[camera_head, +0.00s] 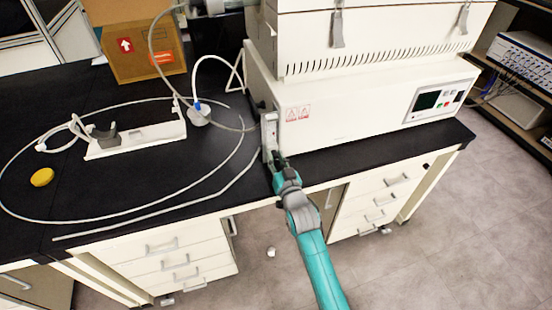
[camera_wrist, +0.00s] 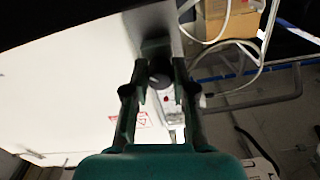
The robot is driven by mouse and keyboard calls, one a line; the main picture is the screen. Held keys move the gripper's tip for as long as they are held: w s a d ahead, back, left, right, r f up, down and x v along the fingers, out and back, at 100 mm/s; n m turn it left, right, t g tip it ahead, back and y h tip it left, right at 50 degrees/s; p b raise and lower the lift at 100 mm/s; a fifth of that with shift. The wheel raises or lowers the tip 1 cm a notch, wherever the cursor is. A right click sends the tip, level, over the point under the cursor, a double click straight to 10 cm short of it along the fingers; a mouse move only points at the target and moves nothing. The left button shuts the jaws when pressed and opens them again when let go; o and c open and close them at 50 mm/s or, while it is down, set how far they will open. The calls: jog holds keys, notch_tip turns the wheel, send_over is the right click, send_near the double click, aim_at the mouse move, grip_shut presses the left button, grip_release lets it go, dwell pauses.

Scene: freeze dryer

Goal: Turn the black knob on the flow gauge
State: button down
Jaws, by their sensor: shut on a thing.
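The flow gauge (camera_head: 269,131) is a pale upright strip on the left front corner of the white freeze dryer (camera_head: 350,110). My gripper (camera_head: 279,160) is at the lower end of the gauge, and its fingers hide the knob in the head view. In the wrist view the black knob (camera_wrist: 159,80) shows as a dark round shape between the two fingers of my gripper (camera_wrist: 158,72). The fingers are closed in around it from both sides. The wrist view is dark, so the exact contact is hard to see.
The freeze dryer stands on a black bench top (camera_head: 200,165) above white drawers. Loose white tubing (camera_head: 150,209), a white holder (camera_head: 140,138), a yellow object (camera_head: 42,177) and a cardboard box (camera_head: 145,60) lie to the left. The floor in front is mostly clear.

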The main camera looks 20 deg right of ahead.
jog(key=m, duration=0.5)
jog(key=shift+f, duration=0.15)
dwell(0.4)
jog(key=c, duration=0.9)
grip_release()
jog(key=shift+c, duration=0.2)
jog(key=shift+s, duration=0.15)
jog(key=s, duration=1.1)
jog(key=shift+s, duration=0.35)
